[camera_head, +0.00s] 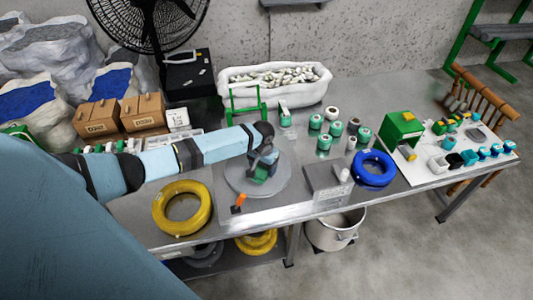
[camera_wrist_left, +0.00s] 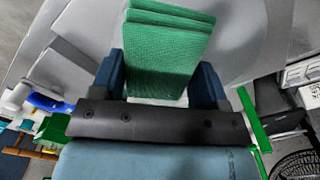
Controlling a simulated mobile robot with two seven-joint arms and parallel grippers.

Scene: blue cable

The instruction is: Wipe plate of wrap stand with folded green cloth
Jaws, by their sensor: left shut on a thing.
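My left gripper (camera_head: 262,169) is over the round grey plate of the wrap stand (camera_head: 278,184) on the metal table. It is shut on the folded green cloth (camera_head: 261,175), which shows small and low against the plate in the head view. In the left wrist view the cloth (camera_wrist_left: 168,50) stands between the two blue-grey fingers of the left gripper (camera_wrist_left: 165,80), its folded layers at the far end. The plate (camera_wrist_left: 255,40) lies beneath. Whether the cloth touches the plate is hard to tell. My right gripper is in neither view.
A green frame (camera_head: 248,104) stands behind the plate. A yellow cable coil (camera_head: 182,207) lies left of it and an orange-handled tool (camera_head: 238,203) in front. A grey block (camera_head: 322,180), blue cable coil (camera_head: 373,168) and several green-white spools (camera_head: 324,142) stand to the right.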

